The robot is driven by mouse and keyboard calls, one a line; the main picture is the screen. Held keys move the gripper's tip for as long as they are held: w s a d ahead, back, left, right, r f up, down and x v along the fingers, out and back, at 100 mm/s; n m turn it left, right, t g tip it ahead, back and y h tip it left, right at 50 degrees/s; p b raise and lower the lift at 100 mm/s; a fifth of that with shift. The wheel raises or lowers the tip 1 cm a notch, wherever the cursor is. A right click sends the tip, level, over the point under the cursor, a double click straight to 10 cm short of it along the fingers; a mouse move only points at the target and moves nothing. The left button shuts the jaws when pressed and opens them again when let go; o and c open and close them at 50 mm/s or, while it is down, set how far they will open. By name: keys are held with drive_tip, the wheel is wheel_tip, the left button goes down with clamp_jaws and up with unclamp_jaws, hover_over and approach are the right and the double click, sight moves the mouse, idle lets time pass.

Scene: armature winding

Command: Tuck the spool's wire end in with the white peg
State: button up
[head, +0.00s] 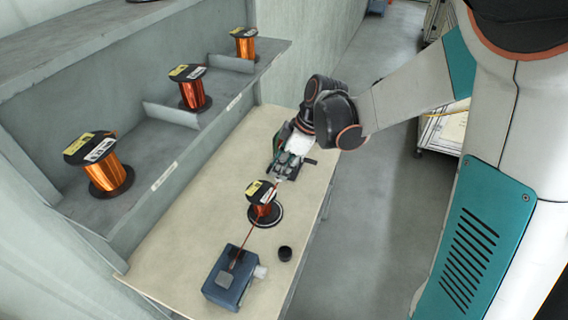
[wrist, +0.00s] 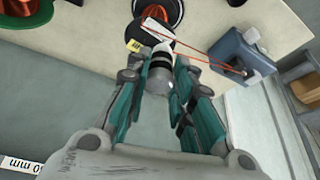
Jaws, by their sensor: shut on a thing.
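The spool (head: 263,207) of copper wire stands on the table, its black top flange bearing a yellow label; its dark flange (wrist: 143,36) also shows in the wrist view. Red wire runs from it to a blue-grey box (head: 222,289), seen also in the wrist view (wrist: 231,53). My gripper (head: 283,174) is just behind the spool in the head view, tilted toward it. In the wrist view, my gripper (wrist: 158,70) is shut on a banded cylinder with a pale tip (wrist: 155,36), apparently the white peg. The tip overlaps the flange; I cannot tell whether they touch.
A small black cap (head: 285,254) stands on the table (head: 170,258) right of the box. Several more copper spools sit on the grey shelf (head: 158,150) at left.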

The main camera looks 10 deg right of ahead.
drive_tip(key=shift+w+a+f+b, duration=0.55)
drive_tip(key=shift+a+f, duration=0.2)
drive_tip(key=shift+f, duration=0.2)
drive_tip(key=shift+w+a+f+b, duration=0.45)
drive_tip(key=shift+a+f+b, duration=0.15)
drive_tip(key=shift+a+f, duration=0.25)
drive_tip(key=shift+w+a+f+b, duration=0.5)
drive_tip(key=shift+a+f+b, duration=0.15)
drive_tip(key=shift+f, duration=0.35)
drive_tip(key=shift+s, duration=0.1)
